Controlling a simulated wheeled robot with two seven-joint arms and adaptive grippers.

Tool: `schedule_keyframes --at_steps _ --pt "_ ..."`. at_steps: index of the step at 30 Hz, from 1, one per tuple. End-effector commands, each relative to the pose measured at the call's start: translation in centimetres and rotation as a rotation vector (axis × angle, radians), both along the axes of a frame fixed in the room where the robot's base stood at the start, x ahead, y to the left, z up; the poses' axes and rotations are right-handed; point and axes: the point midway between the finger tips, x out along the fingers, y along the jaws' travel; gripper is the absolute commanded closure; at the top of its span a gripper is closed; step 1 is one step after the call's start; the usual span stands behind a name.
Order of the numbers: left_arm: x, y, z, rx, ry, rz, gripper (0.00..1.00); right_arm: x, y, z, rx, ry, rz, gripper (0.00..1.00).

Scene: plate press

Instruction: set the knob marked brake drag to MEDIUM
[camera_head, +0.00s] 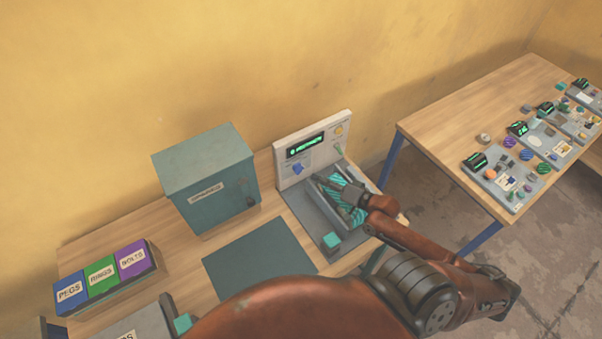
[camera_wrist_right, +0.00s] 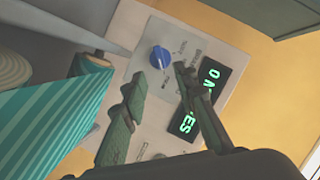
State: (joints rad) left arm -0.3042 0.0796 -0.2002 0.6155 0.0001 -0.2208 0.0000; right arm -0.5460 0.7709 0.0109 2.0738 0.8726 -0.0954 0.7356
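The blue knob (camera_head: 297,169) is on the pale upright panel (camera_head: 285,180) of the press, below its lit green display. In the right wrist view the knob (camera_wrist_right: 160,57) shows large, on a light plate with small markings around it that are too small to read surely. My right gripper (camera_head: 329,184) is in front of the panel, to the right of the knob. In the wrist view its fingers (camera_wrist_right: 160,92) are apart with nothing between them, and the knob lies beyond their tips, apparently untouched. My left gripper is not in view.
Teal-striped parts (camera_head: 355,194) of the press are close beside the right gripper. A teal cabinet (camera_head: 205,178) stands left of the press. A dark mat (camera_head: 258,268) lies bare in front. Labelled bins (camera_head: 102,278) are at lower left. Another table (camera_head: 445,120) with devices stands right.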

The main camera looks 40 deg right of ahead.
Motion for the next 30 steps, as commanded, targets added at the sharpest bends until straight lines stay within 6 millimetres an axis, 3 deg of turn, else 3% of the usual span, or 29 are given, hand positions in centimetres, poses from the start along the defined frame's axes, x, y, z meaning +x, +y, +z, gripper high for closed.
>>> schedule_keyframes --at_steps 18,28,30 --pt "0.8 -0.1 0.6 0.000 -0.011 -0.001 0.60 7.0 1.4 -1.9 -0.001 -0.002 0.000 0.73" --pt "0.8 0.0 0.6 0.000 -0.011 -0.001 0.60 7.4 1.5 -2.1 -0.001 0.001 0.000 0.73" --pt "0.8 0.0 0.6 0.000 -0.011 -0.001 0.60 7.4 1.5 -2.1 -0.001 0.001 0.000 0.77"
